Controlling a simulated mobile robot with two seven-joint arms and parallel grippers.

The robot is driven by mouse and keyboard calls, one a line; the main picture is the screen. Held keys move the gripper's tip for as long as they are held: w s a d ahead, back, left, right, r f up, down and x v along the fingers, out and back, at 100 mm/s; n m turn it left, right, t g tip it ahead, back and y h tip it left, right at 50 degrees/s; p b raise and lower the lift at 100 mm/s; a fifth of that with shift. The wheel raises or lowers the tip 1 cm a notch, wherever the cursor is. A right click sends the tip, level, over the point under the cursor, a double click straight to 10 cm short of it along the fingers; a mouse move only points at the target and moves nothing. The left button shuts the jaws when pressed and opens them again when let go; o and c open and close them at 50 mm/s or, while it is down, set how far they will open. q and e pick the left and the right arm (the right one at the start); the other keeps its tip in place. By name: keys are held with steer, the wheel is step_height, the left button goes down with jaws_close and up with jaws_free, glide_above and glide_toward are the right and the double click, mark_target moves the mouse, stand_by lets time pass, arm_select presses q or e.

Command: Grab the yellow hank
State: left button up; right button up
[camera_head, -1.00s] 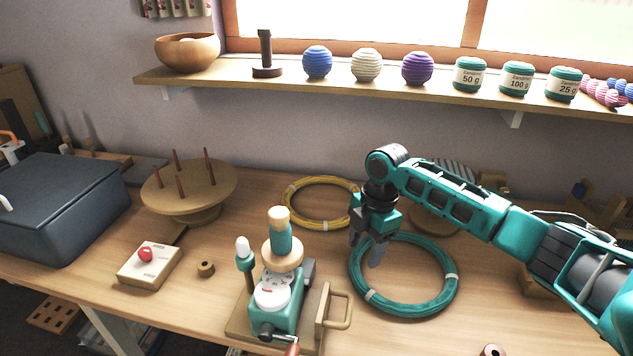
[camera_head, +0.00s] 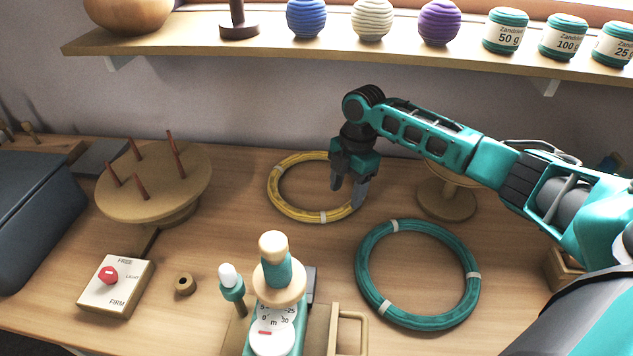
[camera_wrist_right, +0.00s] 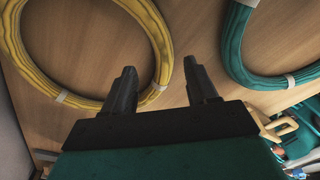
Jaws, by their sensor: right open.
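The yellow hank (camera_head: 281,205) is a ring lying flat on the wooden table, tied with pale bands. My right gripper (camera_head: 348,192) is open over the right side of the ring, and its fingers hide part of that edge. In the right wrist view, the yellow hank (camera_wrist_right: 28,68) fills the upper left. There, the open right gripper (camera_wrist_right: 165,88) has its left fingertip near the ring's edge and its right fingertip over bare table. I cannot tell whether it touches the hank. My left gripper is not in view.
A teal hank (camera_head: 367,290) lies in front and to the right. A winder with a dial (camera_head: 272,318) stands at the front. A round pegged stand (camera_head: 120,205) and a switch box (camera_head: 117,287) are at the left. A shelf (camera_head: 300,50) runs behind.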

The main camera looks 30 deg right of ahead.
mark_target(347, 205)
step_height(347, 205, down, 4)
steer(key=shift+s+f, duration=0.15)
steer(key=shift+c, duration=0.4)
jaws_close()
